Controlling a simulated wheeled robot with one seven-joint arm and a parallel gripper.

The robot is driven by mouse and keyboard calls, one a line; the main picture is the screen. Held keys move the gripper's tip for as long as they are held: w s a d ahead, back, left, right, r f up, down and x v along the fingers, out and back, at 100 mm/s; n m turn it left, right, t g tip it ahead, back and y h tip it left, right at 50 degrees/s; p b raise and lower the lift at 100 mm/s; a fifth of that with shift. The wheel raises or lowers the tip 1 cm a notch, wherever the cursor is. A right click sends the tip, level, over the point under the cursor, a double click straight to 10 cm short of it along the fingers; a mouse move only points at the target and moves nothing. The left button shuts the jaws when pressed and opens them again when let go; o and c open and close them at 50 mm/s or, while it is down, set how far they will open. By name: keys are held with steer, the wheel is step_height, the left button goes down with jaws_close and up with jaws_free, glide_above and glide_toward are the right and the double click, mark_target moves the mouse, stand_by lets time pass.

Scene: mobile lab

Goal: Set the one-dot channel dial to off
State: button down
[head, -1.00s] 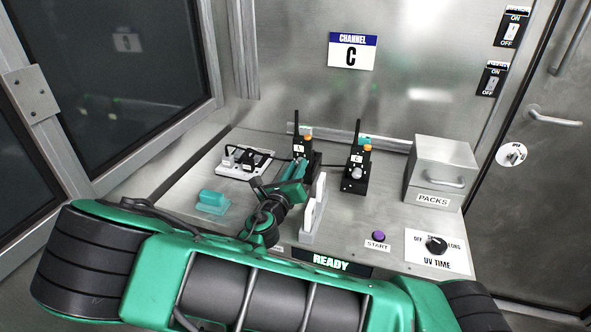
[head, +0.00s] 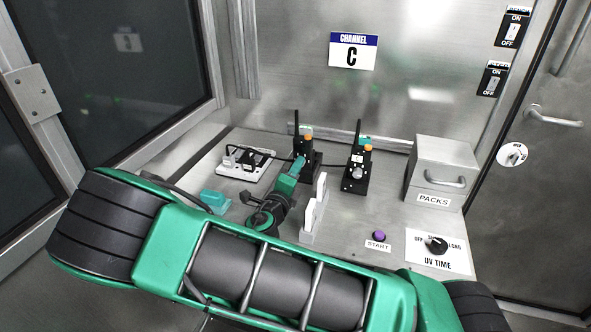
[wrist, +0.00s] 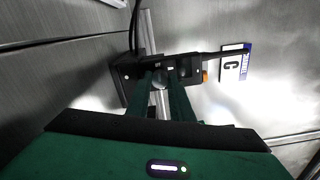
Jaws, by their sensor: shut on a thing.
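Two black radios with antennas and orange knobs stand on the metal bench, a left radio (head: 310,153) and a right radio (head: 355,182). The right radio's round grey dial (head: 357,172) faces me. Dot marks are too small to read for certain. My gripper (head: 299,166) is at the front of the left radio, its green fingers shut on that radio's dial, which they mostly hide. In the wrist view my gripper (wrist: 166,84) reaches the face of the left radio (wrist: 122,72), with a bit of the grey dial between the fingers.
A white stand (head: 314,210) rises just right of my gripper. The PACKS box (head: 440,165), purple START button (head: 379,236) and UV TIME dial (head: 437,244) are right. A CHANNEL C sign (head: 353,51) hangs behind.

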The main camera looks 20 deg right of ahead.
steer(key=shift+a+f+n, duration=0.15)
steer(key=shift+a+n, duration=0.1)
steer(key=shift+n, duration=0.25)
steer(key=c, duration=1.6)
jaws_free()
steer(key=shift+o, duration=0.2)
steer(key=shift+d+f, duration=0.1)
